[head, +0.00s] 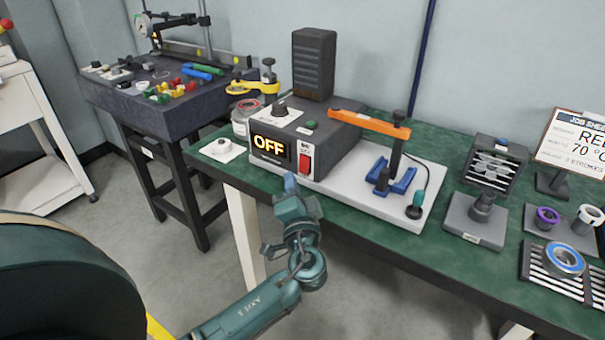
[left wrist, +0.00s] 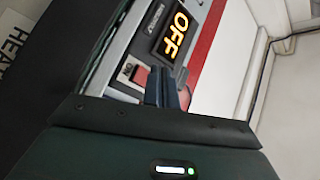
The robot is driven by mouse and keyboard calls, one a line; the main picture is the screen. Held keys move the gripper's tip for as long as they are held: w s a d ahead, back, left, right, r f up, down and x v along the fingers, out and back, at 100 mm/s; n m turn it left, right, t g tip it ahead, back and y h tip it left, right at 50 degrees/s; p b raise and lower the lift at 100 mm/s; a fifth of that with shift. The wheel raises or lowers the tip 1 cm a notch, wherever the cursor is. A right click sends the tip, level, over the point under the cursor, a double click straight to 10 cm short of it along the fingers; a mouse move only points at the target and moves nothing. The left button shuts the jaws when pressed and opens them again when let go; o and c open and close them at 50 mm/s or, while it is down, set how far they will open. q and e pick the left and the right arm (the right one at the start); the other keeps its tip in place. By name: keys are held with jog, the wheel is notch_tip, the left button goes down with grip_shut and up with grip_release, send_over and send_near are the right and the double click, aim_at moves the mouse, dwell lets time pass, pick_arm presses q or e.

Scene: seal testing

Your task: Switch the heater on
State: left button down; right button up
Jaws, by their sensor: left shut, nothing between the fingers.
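The heater (head: 338,135) is a dark grey box on a pale base plate, with a knob and a green button on top. Its lit display (head: 269,144) reads OFF; the display also shows in the left wrist view (left wrist: 177,38). A red rocker switch (head: 305,163) sits on its front, right of the display, and shows in the left wrist view (left wrist: 140,75). My left gripper (head: 290,180) is shut and empty, in front of the heater, below the display and left of the switch. In the left wrist view the fingertips (left wrist: 168,78) are close beside the switch; contact cannot be told.
An orange arm (head: 368,123) and blue bracket (head: 390,178) stand right of the heater on the same base plate (head: 355,205). A white cloth (head: 221,150) lies left.

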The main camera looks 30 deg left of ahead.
aim_at(304, 165)
pick_arm(q)
jog(key=shift+w+f, duration=0.15)
jog(key=shift+w, duration=0.7)
pick_arm(e)
jog(key=shift+s+d+r, duration=0.2)
jog(key=shift+s+d, duration=0.15)
jog(key=shift+d, duration=0.1)
jog(key=shift+a+f, duration=0.15)
jog(key=shift+f, duration=0.05)
jog(key=shift+w+r, duration=0.1)
dwell(0.6)
pick_arm(q)
jog(key=shift+w+b, duration=0.1)
jog(key=shift+b, duration=0.35)
pick_arm(e)
jog(key=shift+s+f, duration=0.2)
jog(key=shift+f, duration=0.05)
pick_arm(q)
jog(key=shift+w, duration=0.1)
jog(key=shift+w+d, duration=0.1)
jog(key=shift+w, duration=0.1)
pick_arm(e)
jog(key=shift+f, duration=0.2)
